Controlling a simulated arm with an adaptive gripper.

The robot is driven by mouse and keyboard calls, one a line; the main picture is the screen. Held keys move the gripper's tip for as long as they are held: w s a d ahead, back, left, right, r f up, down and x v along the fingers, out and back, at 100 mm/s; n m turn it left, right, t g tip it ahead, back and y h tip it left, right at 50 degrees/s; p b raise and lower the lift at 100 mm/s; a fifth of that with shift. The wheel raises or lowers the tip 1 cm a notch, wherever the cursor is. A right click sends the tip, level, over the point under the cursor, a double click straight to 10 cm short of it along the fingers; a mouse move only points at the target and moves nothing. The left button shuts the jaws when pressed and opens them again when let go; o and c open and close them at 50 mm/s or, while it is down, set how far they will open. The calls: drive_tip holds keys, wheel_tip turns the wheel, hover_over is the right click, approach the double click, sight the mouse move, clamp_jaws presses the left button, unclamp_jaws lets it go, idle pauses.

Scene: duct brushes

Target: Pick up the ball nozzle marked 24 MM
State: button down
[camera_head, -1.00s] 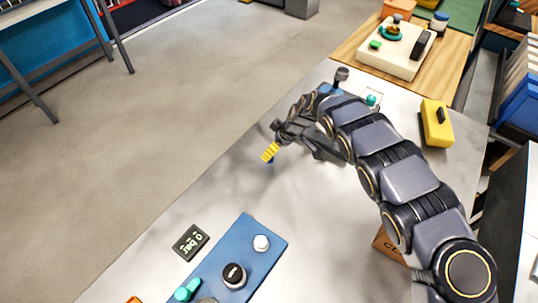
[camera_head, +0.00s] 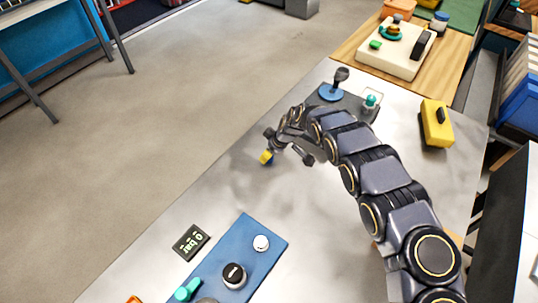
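My gripper (camera_head: 288,147) is above the middle of the steel bench, with two dark finger parts spread apart on either side of the wrist. No 24 MM mark can be read anywhere, so I cannot tell which thing is the named ball nozzle. My arm hides part of the bench on the right.
A blue panel (camera_head: 213,278) with knobs and a "0 bar" display (camera_head: 190,242) are at the front left. Behind the gripper are a blue disc with a dark post (camera_head: 332,92) and a teal-topped piece (camera_head: 370,103). A yellow block (camera_head: 436,123) is at right.

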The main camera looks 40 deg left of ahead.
idle(0.3)
drive_tip(key=shift+r, duration=0.3)
wheel_tip(320, 180, up, 2)
drive_tip(key=shift+w+r, duration=0.1)
drive_tip(key=shift+r, duration=0.15)
drive_tip(key=s+d+r, duration=1)
